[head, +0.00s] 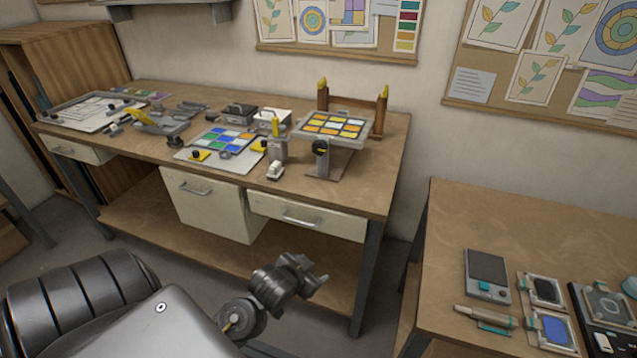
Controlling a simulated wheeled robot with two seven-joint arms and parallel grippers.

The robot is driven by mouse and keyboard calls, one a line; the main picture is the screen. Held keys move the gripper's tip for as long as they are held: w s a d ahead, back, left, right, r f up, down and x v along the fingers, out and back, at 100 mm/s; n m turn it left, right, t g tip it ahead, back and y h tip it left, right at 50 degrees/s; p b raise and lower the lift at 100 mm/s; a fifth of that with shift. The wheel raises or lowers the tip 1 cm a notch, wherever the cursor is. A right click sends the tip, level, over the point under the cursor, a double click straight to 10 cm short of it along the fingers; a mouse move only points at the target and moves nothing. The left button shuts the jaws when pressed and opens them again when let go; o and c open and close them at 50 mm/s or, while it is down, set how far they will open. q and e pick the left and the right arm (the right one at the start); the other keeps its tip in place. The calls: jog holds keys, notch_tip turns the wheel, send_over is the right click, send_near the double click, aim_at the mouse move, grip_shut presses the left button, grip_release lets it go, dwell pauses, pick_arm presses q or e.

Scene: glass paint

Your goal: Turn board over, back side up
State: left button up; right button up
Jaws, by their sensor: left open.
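A framed board with yellow and orange squares (350,137) rests in a tilting stand at the right end of the long workbench, colored face up. A second flat panel with blue, green and pale squares (246,138) lies on a white sheet to its left. I cannot tell which of them the task calls the board. My left gripper (314,274) is open and empty, low in front of the bench and well apart from both boards. My right gripper is not in view.
The long workbench (374,185) has drawers below and tools at its left. A yellow-tipped wooden rack (382,108) stands behind the stand. A second table (455,230) at right holds a grey device (487,268) and small framed pieces. Bare floor lies between the tables.

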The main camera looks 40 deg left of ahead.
pick_arm(q)
jog(key=w+a+r+t+y, duration=0.1)
jog(key=w+a+r+t, duration=0.2)
jog(key=w+a+r, duration=0.4)
jog(key=n+t+y, duration=0.1)
jog(key=t+y, duration=0.2)
jog(key=t, duration=0.1)
send_near(319, 148)
jog(key=p+x, duration=0.2)
jog(key=x, duration=0.6)
jog(key=shift+x, duration=0.9)
jog(key=shift+f, duration=0.1)
jog(key=c, duration=1.4)
